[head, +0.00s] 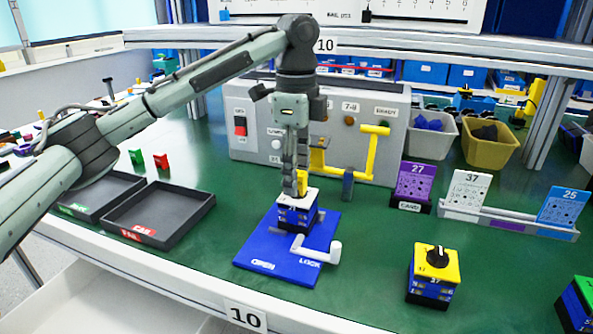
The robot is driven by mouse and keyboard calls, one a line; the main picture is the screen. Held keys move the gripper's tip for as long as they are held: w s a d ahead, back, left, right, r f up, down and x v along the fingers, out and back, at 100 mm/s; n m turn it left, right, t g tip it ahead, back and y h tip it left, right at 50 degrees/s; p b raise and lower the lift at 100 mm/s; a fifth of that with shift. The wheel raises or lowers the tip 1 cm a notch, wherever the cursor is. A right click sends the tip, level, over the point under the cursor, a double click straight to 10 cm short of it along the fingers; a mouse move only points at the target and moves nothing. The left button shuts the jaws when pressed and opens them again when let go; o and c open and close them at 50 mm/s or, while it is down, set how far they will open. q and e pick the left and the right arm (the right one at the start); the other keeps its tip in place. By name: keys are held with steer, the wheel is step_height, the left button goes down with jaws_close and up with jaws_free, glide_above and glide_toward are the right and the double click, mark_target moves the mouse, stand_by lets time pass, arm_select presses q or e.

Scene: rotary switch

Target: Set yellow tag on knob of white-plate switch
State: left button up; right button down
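The white-plate switch (284,200) stands upright on the blue base plate (262,252) near the middle of the table, on its blue and black body. Its knob is hidden by my gripper. My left gripper (297,186) points straight down over the white plate, with its fingertips close to the knob area. A small yellow piece, apparently the yellow tag (303,180), shows at the fingertips, and the fingers look shut on it. I cannot tell whether it touches the knob. My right gripper is out of view.
A yellow-plate switch (435,262) stands at the front right. A white handle (322,250) lies on the blue plate. A grey panel (395,130) with a yellow lever (371,152) stands close behind. Black trays (160,212) are at left. Card stands (505,222) are at right.

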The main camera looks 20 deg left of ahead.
arm_select(q)
steer(key=shift+r, duration=0.1)
step_height(320, 180, up, 12)
stand_by(0.5)
step_height(320, 180, up, 9)
stand_by(0.9)
stand_by(0.3)
